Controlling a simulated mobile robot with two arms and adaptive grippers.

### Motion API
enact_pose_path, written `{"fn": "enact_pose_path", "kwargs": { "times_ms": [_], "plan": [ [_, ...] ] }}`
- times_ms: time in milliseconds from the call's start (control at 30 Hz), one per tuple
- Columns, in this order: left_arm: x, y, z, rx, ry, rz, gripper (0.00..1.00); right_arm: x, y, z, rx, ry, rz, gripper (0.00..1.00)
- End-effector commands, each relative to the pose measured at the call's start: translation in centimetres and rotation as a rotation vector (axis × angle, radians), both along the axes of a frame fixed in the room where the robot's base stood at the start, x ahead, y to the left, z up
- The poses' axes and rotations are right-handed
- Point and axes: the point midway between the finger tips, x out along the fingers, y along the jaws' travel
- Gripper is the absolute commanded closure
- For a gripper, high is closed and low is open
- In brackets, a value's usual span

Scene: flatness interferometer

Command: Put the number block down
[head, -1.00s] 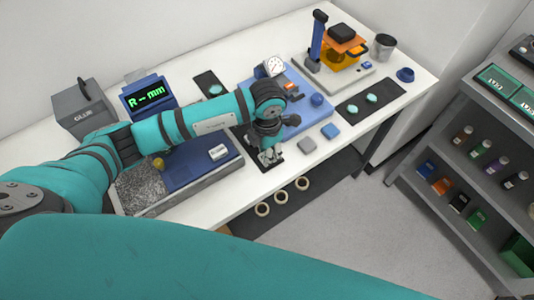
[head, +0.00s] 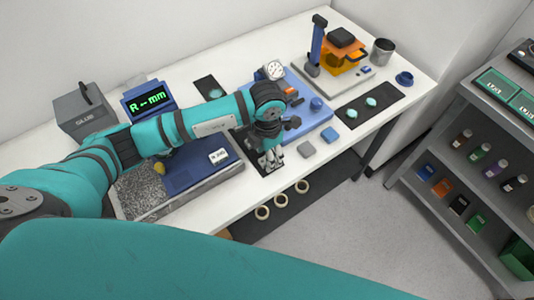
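My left gripper (head: 271,163) points down over a black mat (head: 256,146) near the table's front edge. Its fingers are small and dark here, and I cannot tell whether anything is between them. A small white block with dark marks (head: 218,156) lies on the blue plate (head: 190,171) of the granite-sided stand, left of the gripper and apart from it; its marks are too small to read. A grey block (head: 307,149) and a blue block (head: 328,134) lie on the table right of the gripper. My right gripper is out of view.
A blue base (head: 318,118) with a dial gauge (head: 273,70) stands just behind the gripper. A display (head: 149,98) reads "R--mm". Several rings lie on a dark strip (head: 310,190) below the table's front edge. A shelf with bottles (head: 478,153) stands at right.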

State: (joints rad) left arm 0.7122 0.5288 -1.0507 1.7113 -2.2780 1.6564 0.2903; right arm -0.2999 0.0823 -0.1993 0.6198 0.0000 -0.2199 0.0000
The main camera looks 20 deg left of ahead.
Motion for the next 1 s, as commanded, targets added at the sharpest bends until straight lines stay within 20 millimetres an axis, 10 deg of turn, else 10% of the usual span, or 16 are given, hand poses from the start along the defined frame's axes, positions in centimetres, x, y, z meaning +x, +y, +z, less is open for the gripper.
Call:
{"fn": "enact_pose_path", "kwargs": {
  "times_ms": [433,1000],
  "plan": [
    [0.1,0.0,9.6,0.001,-0.002,-0.001,0.5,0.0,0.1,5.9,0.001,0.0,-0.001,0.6],
    [0.0,0.0,11.0,0.001,-0.001,0.0,0.5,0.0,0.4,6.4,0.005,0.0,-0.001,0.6]
  ]
}}
